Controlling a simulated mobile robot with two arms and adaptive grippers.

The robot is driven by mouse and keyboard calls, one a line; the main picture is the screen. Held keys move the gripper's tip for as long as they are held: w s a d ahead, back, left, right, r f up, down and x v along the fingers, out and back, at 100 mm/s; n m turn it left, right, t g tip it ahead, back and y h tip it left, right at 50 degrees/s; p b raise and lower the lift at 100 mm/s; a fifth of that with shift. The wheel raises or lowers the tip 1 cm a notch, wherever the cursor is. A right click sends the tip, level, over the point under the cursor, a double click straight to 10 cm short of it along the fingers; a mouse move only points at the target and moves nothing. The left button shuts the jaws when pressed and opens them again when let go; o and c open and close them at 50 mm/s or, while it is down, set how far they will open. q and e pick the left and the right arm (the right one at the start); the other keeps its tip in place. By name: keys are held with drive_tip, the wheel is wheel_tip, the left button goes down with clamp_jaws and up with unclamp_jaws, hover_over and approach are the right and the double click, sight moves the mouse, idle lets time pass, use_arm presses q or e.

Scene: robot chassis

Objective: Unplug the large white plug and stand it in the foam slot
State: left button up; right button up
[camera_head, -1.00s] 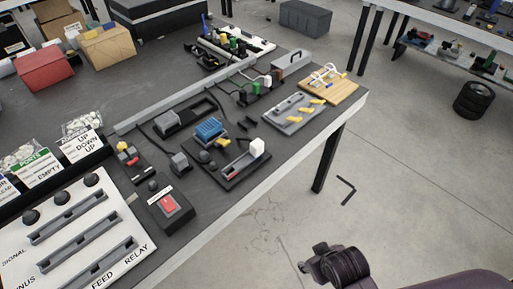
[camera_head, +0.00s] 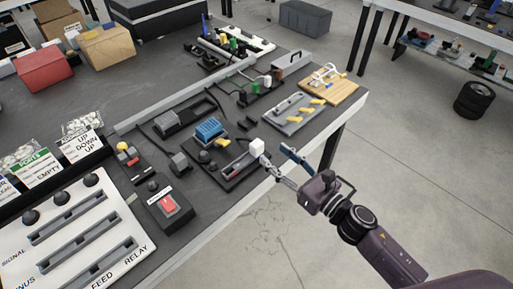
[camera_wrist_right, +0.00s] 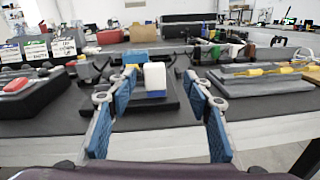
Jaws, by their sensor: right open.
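The large white plug (camera_head: 257,146) stands upright at the right end of a black board (camera_head: 229,179) near the table's front edge. In the right wrist view the plug (camera_wrist_right: 155,75) appears between the two fingers, with a blue part at its lower front. My right gripper (camera_head: 275,155) is open and empty, its fingers reaching over the table edge close to the plug. I cannot tell whether a finger touches it. A grey slotted strip (camera_head: 238,166) runs along the board beside the plug; I cannot tell whether it is the foam slot. My left gripper is not in view.
A blue ribbed block (camera_head: 208,129) shares the board. A red button box (camera_head: 170,207) stands to the left. A grey plate with yellow pieces (camera_head: 294,113) and a wooden board (camera_head: 329,87) lie to the right. A power strip with plugs (camera_head: 258,90) is behind.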

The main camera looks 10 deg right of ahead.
sight(260, 146)
drive_tip(key=shift+w+a+n+g+y+p, duration=0.15)
drive_tip(key=shift+w+a+n+y, duration=0.1)
drive_tip(key=shift+a+n, duration=0.25)
drive_tip(key=shift+w+a+n+g+y+p, duration=0.15)
drive_tip(key=shift+w+a+n+y, duration=0.1)
drive_tip(key=shift+a+n, duration=0.25)
drive_tip(key=shift+f+p+x, duration=0.15)
drive_tip(key=shift+p+x, duration=0.25)
drive_tip(key=shift+x, duration=1.1)
drive_tip(key=shift+f+p+x, duration=0.1)
drive_tip(key=shift+p+x, duration=0.3)
drive_tip(key=shift+x, duration=1.05)
drive_tip(key=shift+w+d, duration=0.15)
drive_tip(key=shift+d, duration=0.05)
drive_tip(key=shift+c, duration=0.2)
drive_tip(key=c, duration=1.2)
drive_tip(key=shift+r, duration=0.1)
wheel_tip(260, 146, up, 20)
drive_tip(key=p, duration=0.5)
drive_tip(key=shift+p, duration=0.3)
